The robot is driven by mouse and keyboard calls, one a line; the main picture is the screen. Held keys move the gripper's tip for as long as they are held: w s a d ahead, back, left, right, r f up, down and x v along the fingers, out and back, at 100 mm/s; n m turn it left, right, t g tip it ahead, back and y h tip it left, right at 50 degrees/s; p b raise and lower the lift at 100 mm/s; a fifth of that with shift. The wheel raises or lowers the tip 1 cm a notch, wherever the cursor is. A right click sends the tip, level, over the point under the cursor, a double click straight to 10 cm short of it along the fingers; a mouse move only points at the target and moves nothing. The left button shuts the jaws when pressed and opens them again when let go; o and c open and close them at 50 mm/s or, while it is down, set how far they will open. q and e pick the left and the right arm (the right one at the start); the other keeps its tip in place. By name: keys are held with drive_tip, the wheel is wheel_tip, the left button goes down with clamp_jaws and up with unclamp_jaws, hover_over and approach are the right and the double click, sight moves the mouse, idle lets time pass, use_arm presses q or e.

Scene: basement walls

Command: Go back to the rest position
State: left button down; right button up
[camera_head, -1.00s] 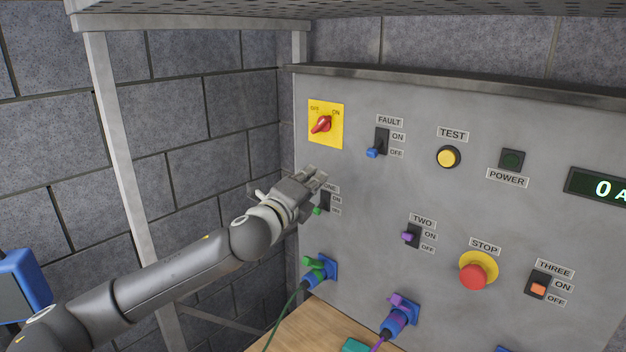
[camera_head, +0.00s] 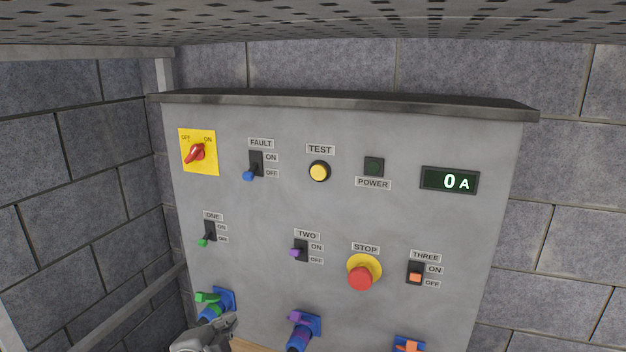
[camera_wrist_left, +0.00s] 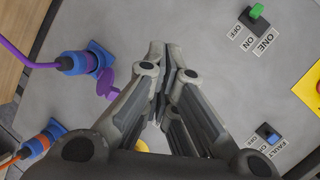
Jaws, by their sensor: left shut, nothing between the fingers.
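My left gripper (camera_head: 226,324) is at the bottom edge of the head view, in front of the lower left of the grey control panel (camera_head: 330,210). Its fingers are together and empty in the left wrist view (camera_wrist_left: 168,62), with the panel face behind them. Most of my left arm is out of the head view. My right gripper shows in neither view.
The panel carries a red rotary switch (camera_head: 195,153), a blue fault switch (camera_head: 250,175), a green switch (camera_head: 205,241), a purple switch (camera_head: 297,251), and a red stop button (camera_head: 360,278). The display reads 0 A.

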use_arm(q)
drive_tip(key=s+a+f+n+g, duration=0.1)
drive_tip(key=s+f+n+g, duration=0.4)
drive_tip(key=s, duration=0.6)
drive_tip(key=s+f+n+g+y, duration=0.1)
drive_tip(key=s+f+n+g, duration=0.15)
drive_tip(key=s+f, duration=0.6)
drive_tip(key=s+a+f+n+g, duration=0.1)
drive_tip(key=s+f+n+g, duration=0.3)
drive_tip(key=s, duration=0.8)
wheel_tip(320, 180, down, 28)
drive_tip(key=s+n, duration=0.1)
drive_tip(key=s, duration=0.2)
drive_tip(key=s+a+f+g, duration=0.1)
drive_tip(key=s+a+f, duration=0.2)
drive_tip(key=s+f, duration=1.2)
drive_tip(key=shift+s+f, duration=0.2)
drive_tip(key=shift+s, duration=0.45)
drive_tip(key=shift+a+g, duration=0.15)
drive_tip(key=shift+g, duration=0.1)
